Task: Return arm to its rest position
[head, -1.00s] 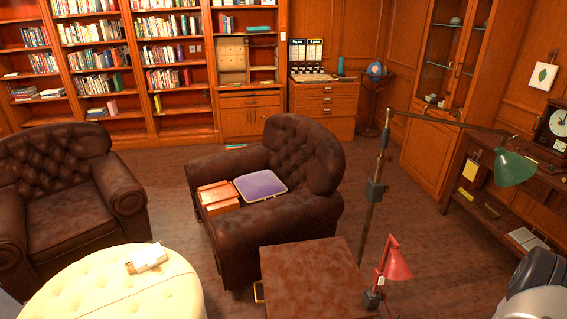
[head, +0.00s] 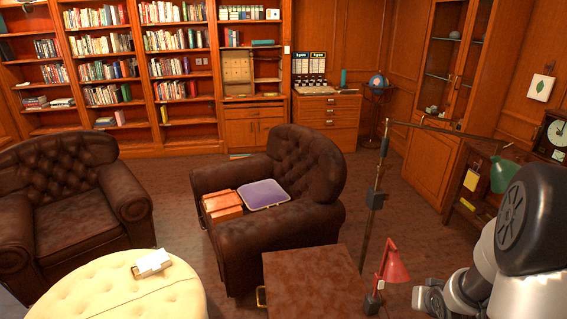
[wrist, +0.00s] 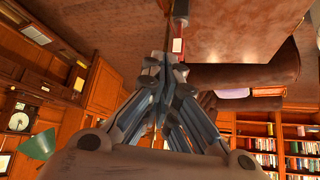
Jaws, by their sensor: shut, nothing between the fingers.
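My arm (head: 522,220) is folded at the right edge of the head view, with silver links and a dark joint cap. My gripper (wrist: 165,62) shows in the wrist view with its fingers together and nothing between them. The wrist view is upside down.
Leather armchairs (head: 270,225) and a cream ottoman (head: 125,290) are further left.

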